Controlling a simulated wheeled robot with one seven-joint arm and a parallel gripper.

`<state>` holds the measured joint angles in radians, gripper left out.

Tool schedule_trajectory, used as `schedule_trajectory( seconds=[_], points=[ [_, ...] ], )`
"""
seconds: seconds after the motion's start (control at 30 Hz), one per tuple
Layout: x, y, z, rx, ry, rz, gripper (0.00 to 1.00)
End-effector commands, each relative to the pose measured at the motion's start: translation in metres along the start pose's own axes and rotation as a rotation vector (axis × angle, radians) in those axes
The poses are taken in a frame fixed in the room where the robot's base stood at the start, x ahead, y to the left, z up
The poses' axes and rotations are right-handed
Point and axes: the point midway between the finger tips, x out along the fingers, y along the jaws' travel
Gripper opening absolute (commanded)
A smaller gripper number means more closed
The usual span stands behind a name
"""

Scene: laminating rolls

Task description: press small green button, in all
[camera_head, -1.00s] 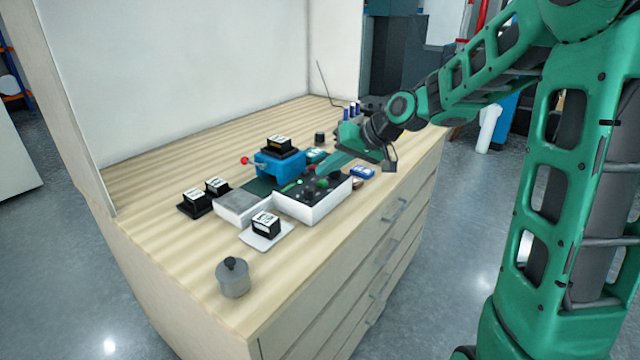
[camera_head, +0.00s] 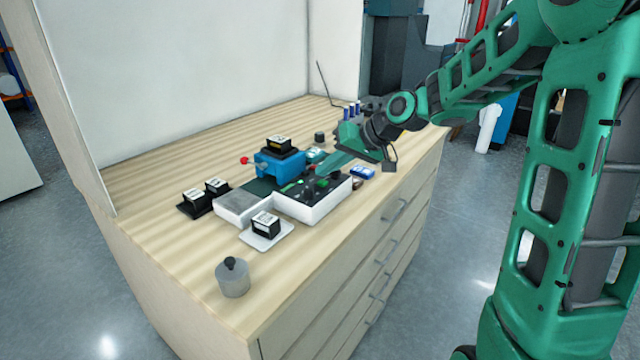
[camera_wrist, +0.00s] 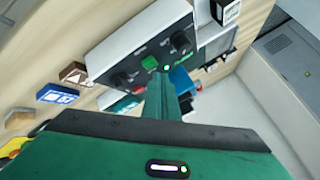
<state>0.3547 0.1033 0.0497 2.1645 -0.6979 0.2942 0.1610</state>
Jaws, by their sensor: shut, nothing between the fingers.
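A white box with a black control panel (camera_head: 317,203) stands on the wooden bench. In the wrist view the panel (camera_wrist: 130,59) carries a green button (camera_wrist: 150,62), a small bright green spot (camera_wrist: 166,69) beside it, dark knobs and a red button (camera_wrist: 138,90). I cannot tell whether the bright spot is a button or a lamp. My gripper (camera_head: 320,171) is shut and empty, over the panel's far right part. In the wrist view its fingertips (camera_wrist: 161,77) appear close to the green button and bright spot; contact cannot be told.
A blue device (camera_head: 279,165) with a red-knobbed lever stands behind the panel. Black cartridges (camera_head: 197,201) lie to the left, another on a white plate (camera_head: 267,240) in front. A grey weight (camera_head: 232,278) stands near the front edge. The bench's front left is mostly clear.

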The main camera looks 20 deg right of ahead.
Motion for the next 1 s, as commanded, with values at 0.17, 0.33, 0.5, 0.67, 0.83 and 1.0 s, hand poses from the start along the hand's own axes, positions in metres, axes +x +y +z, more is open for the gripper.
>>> schedule_trajectory(
  seconds=[0.17, 0.33, 0.5, 0.67, 0.83, 1.0],
  points=[
    [0.0001, -0.0001, 0.0000, 0.000, 0.000, 0.000, 0.00],
    [0.0001, -0.0001, 0.0000, 0.000, 0.000, 0.000, 0.00],
    [0.0003, 0.0000, 0.0002, 0.000, 0.000, 0.000, 0.00],
    [0.0027, 0.0018, 0.0019, 0.000, 0.000, 0.000, 0.00],
    [0.0052, 0.0036, 0.0035, -0.001, 0.000, 0.000, 0.00],
    [0.0052, 0.0036, 0.0036, -0.001, 0.000, 0.000, 0.00]
  ],
)
